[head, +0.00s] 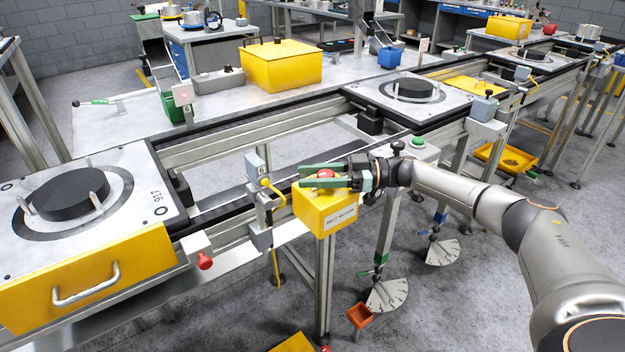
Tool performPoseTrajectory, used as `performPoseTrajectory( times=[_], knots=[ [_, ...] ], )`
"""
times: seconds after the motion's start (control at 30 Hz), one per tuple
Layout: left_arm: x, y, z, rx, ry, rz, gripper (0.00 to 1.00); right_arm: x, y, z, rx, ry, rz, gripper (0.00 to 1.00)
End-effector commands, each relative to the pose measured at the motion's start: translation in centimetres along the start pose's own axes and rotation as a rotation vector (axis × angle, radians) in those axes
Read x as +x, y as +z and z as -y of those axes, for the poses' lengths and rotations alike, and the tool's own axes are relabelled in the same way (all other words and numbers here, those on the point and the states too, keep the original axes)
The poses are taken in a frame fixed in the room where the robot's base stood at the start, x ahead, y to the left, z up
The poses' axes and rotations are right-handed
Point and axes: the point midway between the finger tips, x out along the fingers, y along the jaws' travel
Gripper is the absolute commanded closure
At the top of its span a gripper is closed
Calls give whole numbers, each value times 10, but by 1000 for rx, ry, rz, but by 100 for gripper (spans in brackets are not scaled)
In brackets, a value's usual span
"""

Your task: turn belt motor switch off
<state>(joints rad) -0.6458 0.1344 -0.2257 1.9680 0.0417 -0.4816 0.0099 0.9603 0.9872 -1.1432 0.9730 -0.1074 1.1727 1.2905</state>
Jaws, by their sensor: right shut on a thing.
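The belt motor switch is a yellow box (325,211) with a label on its front and a red knob (326,174) on top. It stands on a metal post in front of the conveyor. My right gripper (322,178) reaches in from the right, with its green fingers on either side of the red knob. It is shut on the knob, which is partly hidden between the fingers. My left gripper is not in view.
A pallet with a black disc (68,194) sits at the left of the conveyor, and another pallet (411,93) sits further right. A yellow drawer with a handle (85,284) juts out at the front left. A green button (418,142) is behind my right arm.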

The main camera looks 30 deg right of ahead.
Motion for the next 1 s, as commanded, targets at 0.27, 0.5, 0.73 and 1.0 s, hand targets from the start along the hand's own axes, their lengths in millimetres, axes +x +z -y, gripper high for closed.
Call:
performPoseTrajectory(
  times=[0.27,0.5,0.73,1.0],
  knots=[
    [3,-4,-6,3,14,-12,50,2,-4,1,-3,-37,-9,100],
    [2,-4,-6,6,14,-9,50,2,-4,1,-3,-39,-10,100],
    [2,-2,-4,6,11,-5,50,2,-3,1,-3,-39,-9,37],
    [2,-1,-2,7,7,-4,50,1,-2,1,-1,-37,-5,23]
  ],
)
